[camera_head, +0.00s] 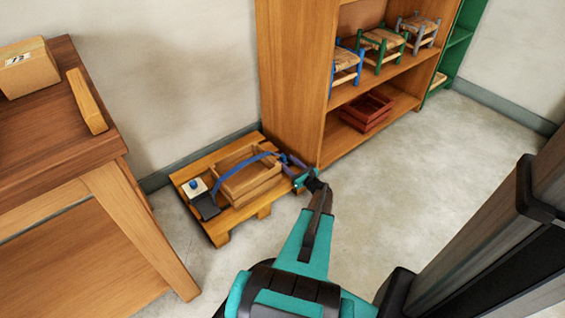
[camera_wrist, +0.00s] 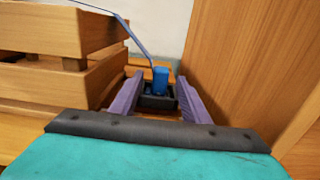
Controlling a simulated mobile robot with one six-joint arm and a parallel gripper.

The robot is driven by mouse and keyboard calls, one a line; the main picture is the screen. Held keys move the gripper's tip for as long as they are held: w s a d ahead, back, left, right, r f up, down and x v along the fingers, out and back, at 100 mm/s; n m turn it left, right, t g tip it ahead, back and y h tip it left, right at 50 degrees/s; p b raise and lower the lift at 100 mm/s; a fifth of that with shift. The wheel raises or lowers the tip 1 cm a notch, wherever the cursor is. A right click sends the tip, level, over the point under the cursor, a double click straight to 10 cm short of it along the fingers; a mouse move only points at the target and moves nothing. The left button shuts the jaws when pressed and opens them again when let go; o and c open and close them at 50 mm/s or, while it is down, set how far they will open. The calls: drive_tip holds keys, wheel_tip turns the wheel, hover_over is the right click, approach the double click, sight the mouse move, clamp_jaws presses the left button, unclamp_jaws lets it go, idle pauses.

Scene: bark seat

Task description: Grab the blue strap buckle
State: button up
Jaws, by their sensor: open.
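The blue strap buckle (camera_wrist: 160,77) shows in the wrist view at the end of a thin blue strap (camera_wrist: 132,37). It sits in or on a small black holder (camera_wrist: 156,102). My gripper (camera_wrist: 156,88) is open, with its purple fingers on either side of the buckle and holder; I cannot tell whether they touch. In the head view my gripper (camera_head: 287,161) is low at the right end of the pallet. The blue strap (camera_head: 245,163) arches over a wooden crate (camera_head: 249,190) there. The buckle is hard to make out in the head view.
The crate stands on a wooden pallet (camera_head: 222,222), with a white block with a blue knob (camera_head: 194,187) and a dark plate (camera_head: 206,206) at left. A wooden shelf (camera_head: 291,90) rises close by my gripper. A workbench (camera_head: 60,120) is at left. Open floor lies right.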

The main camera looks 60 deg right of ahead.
sight(285, 160)
drive_tip(key=b+x, duration=0.1)
drive_tip(key=x, duration=0.2)
drive_tip(key=shift+f, duration=0.15)
drive_tip(key=shift+w+d, duration=0.3)
drive_tip(key=shift+w, duration=0.3)
clamp_jaws()
